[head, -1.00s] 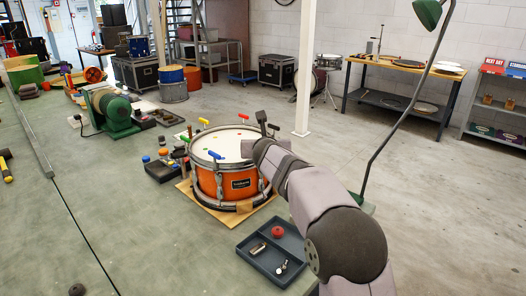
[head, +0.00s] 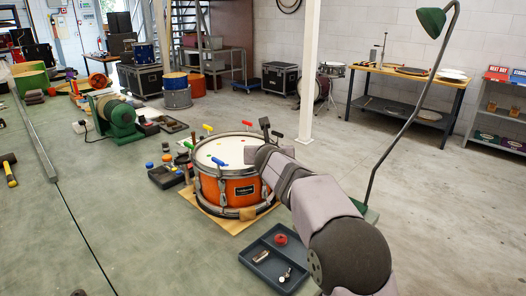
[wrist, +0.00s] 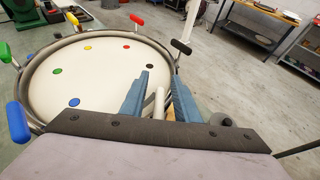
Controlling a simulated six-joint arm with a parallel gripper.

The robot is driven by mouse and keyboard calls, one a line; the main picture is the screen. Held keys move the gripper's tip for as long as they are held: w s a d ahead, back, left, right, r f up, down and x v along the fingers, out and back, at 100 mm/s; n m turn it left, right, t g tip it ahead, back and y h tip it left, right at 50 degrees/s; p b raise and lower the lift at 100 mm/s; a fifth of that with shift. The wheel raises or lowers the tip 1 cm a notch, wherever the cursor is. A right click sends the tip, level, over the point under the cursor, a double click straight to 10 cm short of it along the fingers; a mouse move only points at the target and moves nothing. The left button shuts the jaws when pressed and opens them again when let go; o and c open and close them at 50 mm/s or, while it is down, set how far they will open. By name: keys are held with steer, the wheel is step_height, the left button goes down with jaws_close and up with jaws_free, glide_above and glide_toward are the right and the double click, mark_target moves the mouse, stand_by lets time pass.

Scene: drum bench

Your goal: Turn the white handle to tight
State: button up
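The orange drum (head: 240,188) stands on a wooden board, with coloured handles around its rim. In the wrist view its white head (wrist: 100,85) carries coloured dots. Blue (wrist: 17,122), yellow (wrist: 72,18), red (wrist: 137,19) and black (wrist: 181,47) handles stand around it. My gripper (wrist: 160,77) is at the near rim, its two blue fingers apart. A pale bar (wrist: 157,102), probably the white handle, shows between them, with gaps on both sides. Its lower part is hidden by my wrist. In the head view my arm hides the white handle and my fingers.
A dark tray (head: 277,262) with a red knob and small metal parts lies right of the drum. A black box with coloured pieces (head: 165,176) is on the left. A green lamp post (head: 393,140) rises behind my arm. The bench (head: 140,235) is clear at front left.

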steer(key=shift+n+y+p, duration=0.3)
steer(key=shift+p, duration=0.55)
steer(key=shift+a+r+n+y+p, duration=0.1)
steer(key=shift+n+y+p, duration=0.35)
steer(key=shift+p, duration=0.55)
steer(key=n+y+p, duration=0.1)
steer(key=p, duration=0.2)
steer(key=n+y+p, duration=0.1)
steer(key=y+p, duration=0.1)
steer(key=p, duration=0.1)
steer(key=shift+a+g+p, duration=0.35)
steer(key=shift+a+g, duration=0.05)
steer(key=shift+a+n+y+p, duration=0.1)
steer(key=shift+n+y+p, duration=0.25)
steer(key=shift+p, duration=0.75)
steer(key=n+y+p, duration=0.1)
steer(key=p, duration=0.2)
steer(key=n+g+y+p, duration=0.1)
steer(key=p, duration=0.3)
steer(key=shift+s+a+r+p, duration=0.1)
steer(key=shift+s+a+p, duration=0.1)
steer(key=shift+a+p, duration=0.1)
steer(key=n+g+y+p, duration=0.1)
steer(key=p, duration=0.2)
steer(key=shift+s+a, duration=0.15)
